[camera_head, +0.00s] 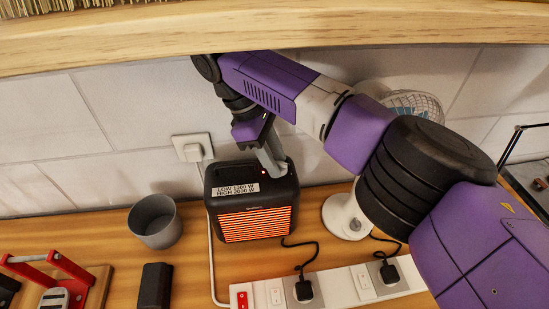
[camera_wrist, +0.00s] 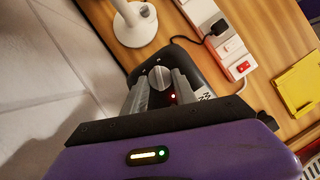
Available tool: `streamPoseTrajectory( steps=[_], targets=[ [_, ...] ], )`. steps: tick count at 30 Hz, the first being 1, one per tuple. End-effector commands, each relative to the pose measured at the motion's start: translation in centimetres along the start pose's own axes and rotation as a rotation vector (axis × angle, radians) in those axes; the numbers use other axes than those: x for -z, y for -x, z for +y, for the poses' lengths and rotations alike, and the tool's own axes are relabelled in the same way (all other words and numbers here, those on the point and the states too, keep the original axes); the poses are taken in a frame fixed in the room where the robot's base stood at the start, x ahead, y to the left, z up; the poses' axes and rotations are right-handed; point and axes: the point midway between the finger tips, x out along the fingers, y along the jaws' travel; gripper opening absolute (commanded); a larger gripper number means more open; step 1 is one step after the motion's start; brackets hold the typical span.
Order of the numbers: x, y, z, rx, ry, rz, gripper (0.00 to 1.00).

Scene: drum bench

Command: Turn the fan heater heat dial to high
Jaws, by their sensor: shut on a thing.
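The fan heater (camera_head: 253,204) is a black box with a glowing orange grille and a label reading LOW 1000 W, HIGH 2000 W. It stands on the wooden bench against the tiled wall. Its grey round heat dial (camera_wrist: 160,77) is on the top face and shows in the wrist view, with a small red light beside it. My gripper (camera_wrist: 161,88) points down at the heater's top with its two grey fingers on either side of the dial, shut on it. In the head view my gripper (camera_head: 271,160) hides the dial. I cannot read the dial's setting.
A white power strip (camera_head: 335,287) with plugs and a red switch lies in front of the heater. A grey cup (camera_head: 154,221) stands to its left and a white desk fan (camera_head: 345,215) to its right. A wooden shelf (camera_head: 280,27) crosses above.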

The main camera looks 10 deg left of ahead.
Motion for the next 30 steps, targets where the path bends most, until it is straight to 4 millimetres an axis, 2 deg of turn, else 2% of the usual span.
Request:
streamPoseTrajectory(
  steps=[20,21,24,30],
  targets=[
    [-0.02,-0.1,0.08,0.026,-0.061,-0.001,0.0],
    [-0.02,-0.1,0.08,0.026,-0.061,-0.001,0.35],
    [-0.02,-0.09,0.08,0.026,-0.061,-0.001,0.54],
    [-0.01,-0.05,0.08,0.025,-0.06,0.0,0.55]
  ],
)
